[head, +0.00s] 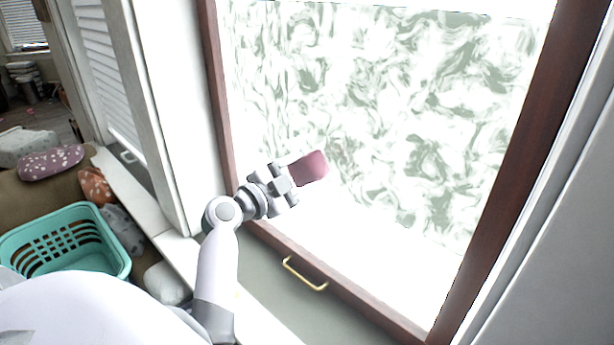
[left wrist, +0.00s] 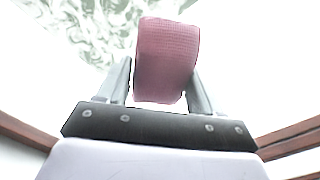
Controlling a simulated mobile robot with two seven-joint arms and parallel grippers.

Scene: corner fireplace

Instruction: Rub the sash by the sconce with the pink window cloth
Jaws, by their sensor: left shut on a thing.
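The sash (head: 385,110) is a large window pane in a dark red-brown wooden frame, filling the middle and right of the head view. Grey-green smears cover its upper part, and a lower left band is clear white. My left gripper (head: 291,183) is shut on the pink window cloth (head: 311,167), in front of the lower left of the pane. In the left wrist view the pink cloth (left wrist: 166,62) sits between the two fingers, with the smeared pane (left wrist: 75,35) beyond it. I cannot tell whether the cloth touches the glass. The sconce and my right gripper are not in view.
A brass handle (head: 304,274) sticks out from the bottom rail of the frame. A turquoise basket (head: 66,236) stands at lower left, near several cushions (head: 50,163) on a brown seat. A white window jamb (head: 165,110) borders the sash on the left.

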